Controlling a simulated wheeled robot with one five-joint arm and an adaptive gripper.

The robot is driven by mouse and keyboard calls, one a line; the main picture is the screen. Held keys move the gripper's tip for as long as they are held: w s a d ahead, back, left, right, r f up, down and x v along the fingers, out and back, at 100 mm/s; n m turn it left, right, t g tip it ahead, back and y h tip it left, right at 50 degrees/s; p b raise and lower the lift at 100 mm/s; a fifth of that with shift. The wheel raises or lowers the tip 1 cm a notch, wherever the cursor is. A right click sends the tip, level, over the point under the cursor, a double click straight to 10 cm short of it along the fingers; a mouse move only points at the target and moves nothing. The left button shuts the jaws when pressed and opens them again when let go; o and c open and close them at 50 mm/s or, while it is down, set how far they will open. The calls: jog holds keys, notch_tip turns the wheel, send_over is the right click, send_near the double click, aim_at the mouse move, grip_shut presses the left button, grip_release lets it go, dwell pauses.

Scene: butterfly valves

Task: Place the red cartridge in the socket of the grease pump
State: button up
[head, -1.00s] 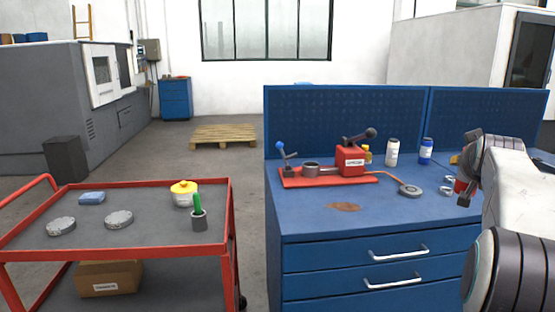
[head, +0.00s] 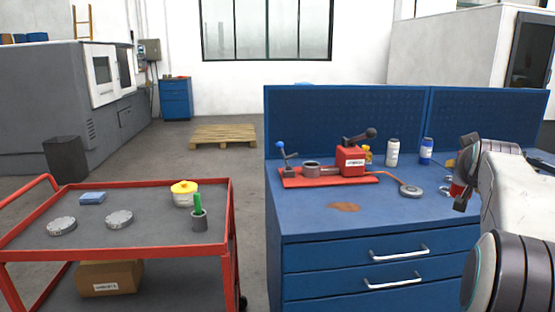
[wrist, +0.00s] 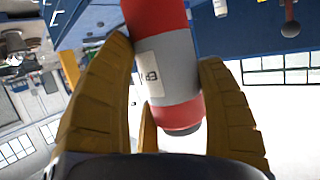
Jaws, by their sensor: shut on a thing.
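The red cartridge (wrist: 165,62), with a grey band and a white label, is between the yellow fingers of my gripper (wrist: 166,50) in the wrist view. The gripper is shut on it. In the head view only a small red patch shows beside my dark wrist at the right edge, and the fingers are mostly hidden. The red grease pump (head: 350,160) stands on a red base plate on the blue bench, with a black-handled lever.
The blue bench (head: 375,224) bears a white bottle (head: 392,153), a blue bottle (head: 426,151), a grey disc (head: 411,190) on a red hose and a blue-knobbed lever (head: 285,155). A red trolley (head: 232,215) stands left. The bench front is mostly clear.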

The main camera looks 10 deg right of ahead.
jog(key=w+a+f+n+t+y, duration=0.1)
jog(key=w+a+f, duration=0.1)
jog(key=a+f, duration=0.65)
jog(key=w+a+f+n+t+y, duration=0.15)
jog(key=a+f, duration=0.35)
jog(key=f, duration=0.6)
jog(key=w+a+f+n+y, duration=0.25)
jog(key=a+f, duration=0.35)
jog(key=f, duration=0.4)
jog(key=a+f+n+y, duration=0.2)
jog(key=a+f, duration=0.4)
jog(key=a, duration=0.3)
jog(key=a+f+n+y, duration=0.1)
jog(key=a+f+y, duration=0.1)
jog(key=a+f, duration=0.55)
jog(key=s+a+r+p, duration=0.1)
jog(key=r+p, duration=0.7)
jog(key=r, duration=0.1)
jog(key=s+a+r+p, duration=0.2)
jog(key=r+p, duration=0.6)
jog(key=r, duration=0.2)
jog(key=shift+r+t, duration=0.3)
jog(key=shift+t, duration=0.15)
